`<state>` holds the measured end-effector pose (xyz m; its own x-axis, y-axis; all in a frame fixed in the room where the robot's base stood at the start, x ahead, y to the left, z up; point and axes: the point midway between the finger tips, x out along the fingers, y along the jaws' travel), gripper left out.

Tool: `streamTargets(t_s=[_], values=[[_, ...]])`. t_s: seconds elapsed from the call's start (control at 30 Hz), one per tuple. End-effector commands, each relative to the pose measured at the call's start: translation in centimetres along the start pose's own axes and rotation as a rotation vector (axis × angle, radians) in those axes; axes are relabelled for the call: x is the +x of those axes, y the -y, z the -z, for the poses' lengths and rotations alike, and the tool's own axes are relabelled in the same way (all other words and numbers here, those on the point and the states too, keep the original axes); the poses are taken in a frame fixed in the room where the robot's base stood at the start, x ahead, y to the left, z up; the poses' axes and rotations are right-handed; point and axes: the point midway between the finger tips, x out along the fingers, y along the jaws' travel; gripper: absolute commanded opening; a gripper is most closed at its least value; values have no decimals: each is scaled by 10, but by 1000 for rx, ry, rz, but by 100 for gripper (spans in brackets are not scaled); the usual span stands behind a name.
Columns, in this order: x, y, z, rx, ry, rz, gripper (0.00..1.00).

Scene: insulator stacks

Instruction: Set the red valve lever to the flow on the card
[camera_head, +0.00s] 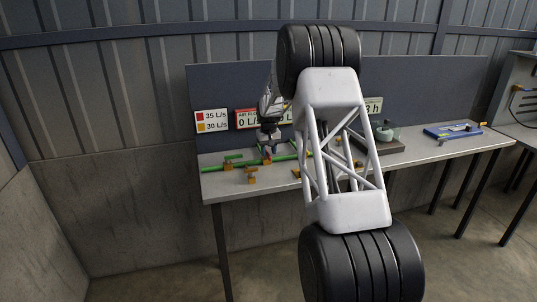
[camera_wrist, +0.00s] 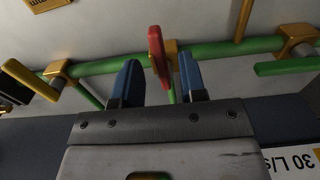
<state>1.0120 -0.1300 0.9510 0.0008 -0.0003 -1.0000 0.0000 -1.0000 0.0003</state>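The card (camera_head: 211,121) on the back panel reads 35 L/s beside a red square and 30 L/s beside an orange square. An air flow display (camera_head: 247,118) next to it reads 0 L/s and is partly hidden by my arm. The red valve lever (camera_wrist: 156,48) sits on a brass valve on the green pipe in the wrist view. My gripper (camera_wrist: 159,58) is open, with its two blue fingers on either side of the lever and a visible gap to each. In the head view my gripper (camera_head: 268,136) is above the pipe.
Green pipes (camera_head: 215,166) with several brass fittings run along the left of the table (camera_head: 232,188). Other brass valves with green or yellow levers stand near the red one. A grey-green device (camera_head: 384,132) and a blue tray (camera_head: 452,131) stand further right.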

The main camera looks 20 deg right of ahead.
Motion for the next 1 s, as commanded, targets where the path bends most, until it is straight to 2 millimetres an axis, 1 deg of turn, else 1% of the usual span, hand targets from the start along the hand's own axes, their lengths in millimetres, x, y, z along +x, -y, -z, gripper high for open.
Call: streamTargets(t_s=[0.1, 0.2, 0.53, 0.7, 0.77, 0.8, 1.0], values=[[9, 0, 0, 0, 0, 0, 38], [13, 0, 0, 0, -1, 0, 38], [14, 0, 0, 0, -2, 0, 38], [14, 0, 0, 0, -1, 0, 12], [14, 0, 0, 0, -1, 0, 3], [14, 0, 0, 0, -1, 0, 0], [14, 0, 0, 0, -1, 0, 0]])
